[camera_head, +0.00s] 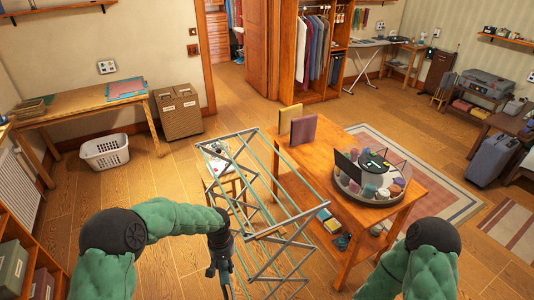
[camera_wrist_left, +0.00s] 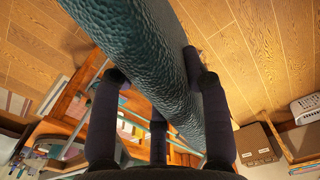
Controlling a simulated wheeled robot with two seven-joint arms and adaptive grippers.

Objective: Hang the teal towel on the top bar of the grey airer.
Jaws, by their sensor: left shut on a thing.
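The grey airer (camera_head: 252,150) stands in the middle of the head view, a folding frame with several pale green bars. My left gripper (camera_head: 223,268) is at its left side, low in the head view. In the left wrist view the dark teal, textured towel (camera_wrist_left: 150,55) runs diagonally between the fingers of my left gripper (camera_wrist_left: 165,105), which is shut on it. I cannot make out the towel clearly in the head view. Part of the airer (camera_wrist_left: 98,85) shows beyond the towel in the wrist view. My right gripper is out of view.
A wooden table (camera_head: 300,155) with a round turntable of small items (camera_head: 368,190) stands close right of the airer. A small stool (camera_head: 218,165) is behind the airer. A white laundry basket (camera_head: 105,152) and cardboard boxes (camera_head: 179,110) are farther left. Floor between them is clear.

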